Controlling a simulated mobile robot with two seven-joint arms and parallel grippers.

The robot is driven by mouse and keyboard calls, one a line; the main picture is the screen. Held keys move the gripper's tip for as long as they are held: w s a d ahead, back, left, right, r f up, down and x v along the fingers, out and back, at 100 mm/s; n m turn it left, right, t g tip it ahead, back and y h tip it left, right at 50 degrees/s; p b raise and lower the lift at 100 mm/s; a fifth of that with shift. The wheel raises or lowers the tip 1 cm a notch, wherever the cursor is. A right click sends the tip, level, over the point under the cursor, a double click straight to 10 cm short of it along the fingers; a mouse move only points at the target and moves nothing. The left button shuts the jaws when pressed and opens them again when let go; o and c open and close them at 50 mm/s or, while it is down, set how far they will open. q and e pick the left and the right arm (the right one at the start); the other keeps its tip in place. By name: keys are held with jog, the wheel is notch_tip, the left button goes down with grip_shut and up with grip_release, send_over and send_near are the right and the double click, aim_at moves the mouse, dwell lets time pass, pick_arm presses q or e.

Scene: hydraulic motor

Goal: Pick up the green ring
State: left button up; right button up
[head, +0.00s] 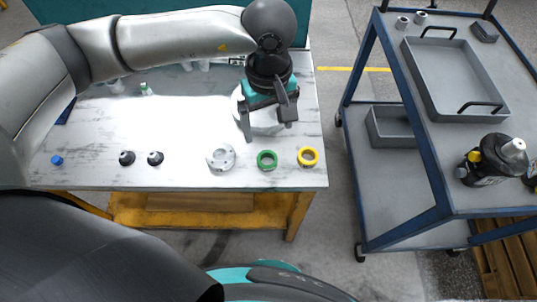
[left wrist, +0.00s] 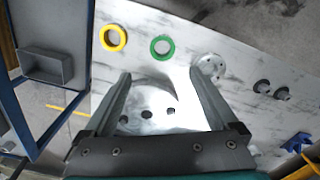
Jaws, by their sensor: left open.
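The green ring (head: 267,160) lies flat near the front edge of the white table, between a silver flanged part and a yellow ring. It also shows in the left wrist view (left wrist: 162,47), above and beyond my fingertips. My left gripper (head: 268,130) is open and empty above the table, behind the green ring and apart from it. In the left wrist view its two fingers (left wrist: 158,82) stand wide apart, with a round pale part with dark holes (left wrist: 150,105) between and below them. My right gripper is not in view.
The yellow ring (head: 307,157) lies right of the green one, and the silver part (head: 221,157) lies left. Two black parts (head: 141,158) and a blue part (head: 57,160) sit farther left. A blue cart (head: 425,150) with a grey tray (head: 408,68) stands to the right, across a floor gap.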

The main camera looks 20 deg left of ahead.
pick_arm(q)
send_near(267, 163)
jog(key=shift+w+d+f, duration=0.1)
jog(key=shift+w, duration=0.2)
jog(key=shift+f, duration=0.65)
jog(key=f, duration=0.3)
jog(key=f+b, duration=0.1)
jog(key=shift+s+f, duration=0.35)
jog(key=c, duration=1.4)
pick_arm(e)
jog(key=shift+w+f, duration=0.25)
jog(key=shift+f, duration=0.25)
pick_arm(q)
jog(key=shift+r, duration=0.15)
